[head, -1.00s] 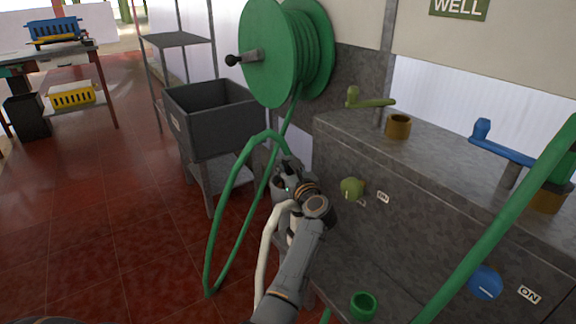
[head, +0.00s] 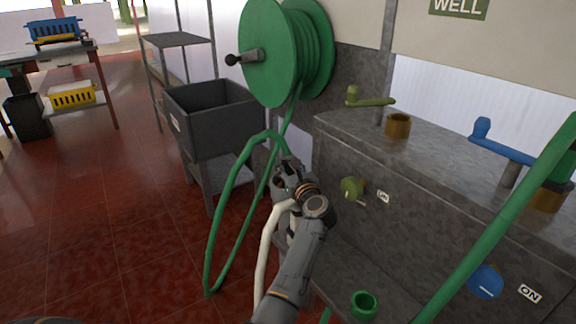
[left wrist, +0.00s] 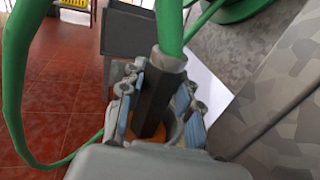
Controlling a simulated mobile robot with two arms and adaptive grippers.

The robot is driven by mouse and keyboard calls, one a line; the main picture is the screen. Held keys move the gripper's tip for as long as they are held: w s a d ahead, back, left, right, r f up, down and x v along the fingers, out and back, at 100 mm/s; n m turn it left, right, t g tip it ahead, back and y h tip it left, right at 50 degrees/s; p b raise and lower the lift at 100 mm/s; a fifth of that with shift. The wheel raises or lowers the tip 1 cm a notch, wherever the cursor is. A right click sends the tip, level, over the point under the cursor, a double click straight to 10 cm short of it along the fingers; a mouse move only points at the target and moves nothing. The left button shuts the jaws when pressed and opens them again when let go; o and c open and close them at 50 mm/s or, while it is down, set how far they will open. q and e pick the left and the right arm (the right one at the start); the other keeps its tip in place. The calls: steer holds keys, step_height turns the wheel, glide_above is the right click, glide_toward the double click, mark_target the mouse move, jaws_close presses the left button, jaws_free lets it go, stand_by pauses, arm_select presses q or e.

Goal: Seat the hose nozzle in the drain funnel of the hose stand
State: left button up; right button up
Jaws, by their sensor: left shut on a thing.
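My left gripper (head: 283,176) is shut on the hose nozzle, low in front of the stone counter. In the left wrist view the nozzle (left wrist: 154,98) is a dark body with a grey collar, between the blue-padded fingers (left wrist: 152,112). The green hose (left wrist: 170,28) runs up out of its collar; in the head view the hose (head: 226,190) loops beside the gripper. An orange part (left wrist: 150,136) and a grey curved rim show under the nozzle; I cannot tell whether they belong to the drain funnel. The funnel is not clearly visible. My right gripper is out of view.
A green hose reel (head: 270,52) hangs on the wall above a grey bin (head: 205,135). The stone counter (head: 400,200) with valves stands close on the right. A green cup (head: 363,304) sits low in front. Red floor (head: 110,220) lies open on the left.

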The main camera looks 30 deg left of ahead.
arm_select(q)
steer(key=o, duration=1.2)
steer(key=shift+f, duration=0.1)
steer(key=shift+o, duration=0.2)
step_height(320, 180, up, 10)
steer(key=shift+r, duration=0.1)
